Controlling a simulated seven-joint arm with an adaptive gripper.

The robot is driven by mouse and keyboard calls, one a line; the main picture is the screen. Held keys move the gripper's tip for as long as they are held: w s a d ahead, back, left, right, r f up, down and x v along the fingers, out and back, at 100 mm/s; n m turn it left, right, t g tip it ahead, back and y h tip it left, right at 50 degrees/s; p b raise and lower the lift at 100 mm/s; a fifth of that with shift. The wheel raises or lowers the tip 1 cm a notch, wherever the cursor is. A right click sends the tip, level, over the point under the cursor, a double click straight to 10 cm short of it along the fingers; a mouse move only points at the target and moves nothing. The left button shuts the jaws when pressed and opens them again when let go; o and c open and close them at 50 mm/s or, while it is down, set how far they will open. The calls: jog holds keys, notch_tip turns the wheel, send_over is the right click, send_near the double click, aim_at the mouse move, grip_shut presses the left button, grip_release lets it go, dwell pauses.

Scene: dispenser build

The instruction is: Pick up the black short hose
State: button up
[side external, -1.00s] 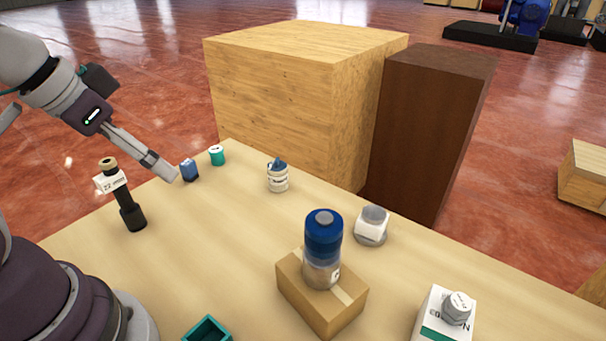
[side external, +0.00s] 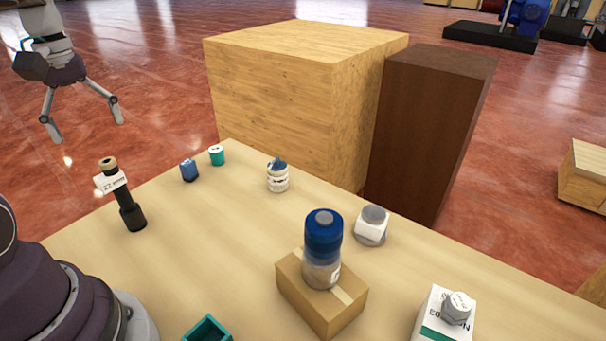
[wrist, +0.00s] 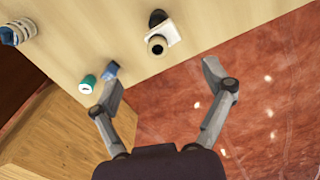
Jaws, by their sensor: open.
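The black short hose (side external: 128,210) stands upright near the left edge of the table, with a tan top end and a white "22 mm" label. In the wrist view the hose (wrist: 157,43) is seen from above, its tan open end towards the camera and the label beside it. My gripper (side external: 85,128) is open and empty, raised beyond the table's left edge, up and left of the hose in the side view. In the wrist view my gripper's fingers (wrist: 160,82) are spread wide, with the hose ahead of the gap between them, apart from both.
A blue piece (side external: 189,170) and a teal cylinder (side external: 216,155) stand near the hose. A white bottle (side external: 277,178), a blue-topped jar (side external: 323,240) on a cardboard box (side external: 330,312), and a teal open container (side external: 205,332) share the table. A wooden crate (side external: 290,95) stands behind.

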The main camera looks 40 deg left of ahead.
aim_at(107, 174)
jog(key=shift+n, duration=0.3)
jog(key=f, duration=1)
jog(key=shift+s+a+f, duration=0.1)
jog(key=shift+s+f, duration=0.1)
jog(key=shift+f, duration=0.15)
jog(key=shift+c, duration=0.3)
jog(key=c, duration=1.3)
jog(key=shift+r, duration=0.15)
